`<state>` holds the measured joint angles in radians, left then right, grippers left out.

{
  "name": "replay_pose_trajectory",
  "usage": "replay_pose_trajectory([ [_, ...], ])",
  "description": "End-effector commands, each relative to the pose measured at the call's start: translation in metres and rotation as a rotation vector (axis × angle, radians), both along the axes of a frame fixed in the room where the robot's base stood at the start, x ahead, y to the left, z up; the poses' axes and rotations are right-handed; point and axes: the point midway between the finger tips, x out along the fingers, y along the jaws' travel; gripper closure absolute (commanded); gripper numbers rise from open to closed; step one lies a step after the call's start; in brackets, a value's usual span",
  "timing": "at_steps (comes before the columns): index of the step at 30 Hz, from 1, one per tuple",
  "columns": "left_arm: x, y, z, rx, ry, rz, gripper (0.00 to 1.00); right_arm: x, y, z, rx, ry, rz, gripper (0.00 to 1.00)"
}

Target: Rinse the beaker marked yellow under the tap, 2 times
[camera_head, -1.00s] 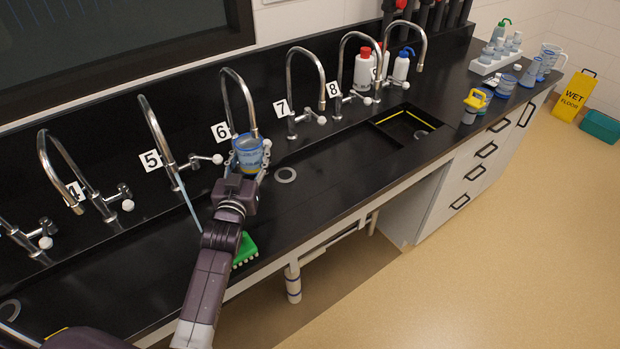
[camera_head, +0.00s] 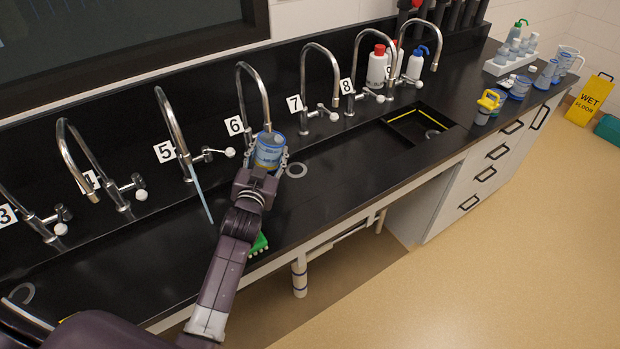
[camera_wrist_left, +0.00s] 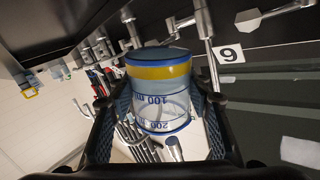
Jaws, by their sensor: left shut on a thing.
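The beaker (camera_head: 270,151), clear with blue markings and a yellow band low on it, is held roughly upright at tap 6 (camera_head: 250,85). The tap's spout end is at the beaker's rim; I cannot tell whether water runs from it. My left gripper (camera_head: 267,158) is shut on the beaker, its fingers on either side. In the left wrist view the beaker (camera_wrist_left: 160,92) sits between the two fingers, with the yellow band towards the picture's top. That view appears upside down. My right gripper is not in view.
A thin pale blue stream or tube (camera_head: 202,195) hangs below tap 5 (camera_head: 172,105). A green brush (camera_head: 259,244) lies near the front edge behind my arm. Other taps line the back. Bottles (camera_head: 377,66) stand behind the sink (camera_head: 418,122); glassware (camera_head: 520,87) stands far right.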

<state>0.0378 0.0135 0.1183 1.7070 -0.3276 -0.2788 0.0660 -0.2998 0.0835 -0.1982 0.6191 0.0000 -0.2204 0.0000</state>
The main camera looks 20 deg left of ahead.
Motion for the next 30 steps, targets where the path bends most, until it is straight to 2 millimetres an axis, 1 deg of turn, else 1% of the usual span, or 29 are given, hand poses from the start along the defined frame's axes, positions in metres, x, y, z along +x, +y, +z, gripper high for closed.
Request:
replay_pose_trajectory([
  [13,0.008,-0.015,-0.010,0.195,0.107,0.000,0.73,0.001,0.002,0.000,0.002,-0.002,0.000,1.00],
  [16,0.010,-0.019,-0.022,0.239,0.132,-0.001,0.73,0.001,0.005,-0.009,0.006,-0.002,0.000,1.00],
  [20,0.013,-0.023,-0.030,0.293,0.162,0.000,0.73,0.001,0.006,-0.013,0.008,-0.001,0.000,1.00],
  [30,0.014,-0.026,-0.032,0.336,0.186,-0.001,0.73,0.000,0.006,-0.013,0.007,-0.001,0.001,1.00],
])
